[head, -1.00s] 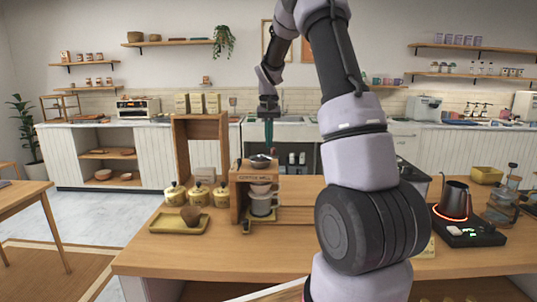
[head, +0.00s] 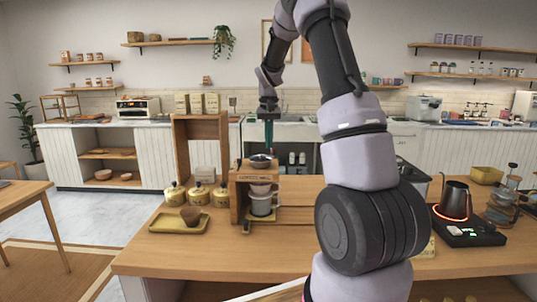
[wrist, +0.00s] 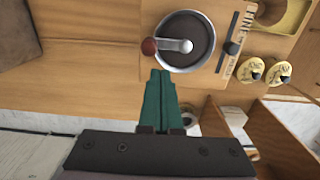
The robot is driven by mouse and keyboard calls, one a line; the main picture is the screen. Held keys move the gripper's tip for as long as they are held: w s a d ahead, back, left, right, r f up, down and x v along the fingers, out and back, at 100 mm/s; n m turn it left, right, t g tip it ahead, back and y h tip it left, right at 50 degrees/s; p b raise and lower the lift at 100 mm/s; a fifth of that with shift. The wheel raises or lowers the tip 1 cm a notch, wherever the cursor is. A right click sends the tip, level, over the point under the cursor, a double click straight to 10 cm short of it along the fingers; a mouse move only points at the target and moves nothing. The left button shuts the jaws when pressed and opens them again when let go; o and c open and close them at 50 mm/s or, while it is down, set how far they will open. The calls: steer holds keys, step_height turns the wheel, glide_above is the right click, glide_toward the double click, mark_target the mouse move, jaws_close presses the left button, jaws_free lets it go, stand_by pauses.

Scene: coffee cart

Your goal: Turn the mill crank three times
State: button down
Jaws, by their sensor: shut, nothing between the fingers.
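The coffee mill (head: 240,190) is a wooden box on the counter, left of my arm in the head view. In the wrist view its round dark top (wrist: 190,28) carries a silver crank arm (wrist: 175,45) with a red-brown knob (wrist: 149,47). My gripper (head: 268,146) is above the mill's top, with its green fingers pointing down. In the wrist view the fingertips (wrist: 161,74) are together and empty, and appear just beside the knob. Whether they touch it cannot be told. In the head view the crank is too small to make out.
A mug (head: 262,207) stands at the mill's lower front. A wooden shelf frame (head: 181,150) rises behind. A black kettle (head: 455,200) stands far right.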

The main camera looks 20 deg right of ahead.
steer(key=shift+f, duration=1.3)
steer(key=shift+r, duration=0.4)
steer(key=shift+r, duration=0.4)
steer(key=shift+r, duration=0.15)
steer(key=shift+s+d, duration=0.1)
steer(key=shift+s, duration=0.3)
steer(key=s, duration=0.2)
steer(key=s+a, duration=0.1)
steer(key=s, duration=0.1)
steer(key=shift+s, duration=0.2)
steer(key=shift+s+a, duration=0.25)
steer(key=shift+a, duration=0.95)
steer(key=shift+s+a, duration=0.25)
steer(key=shift+a, duration=0.9)
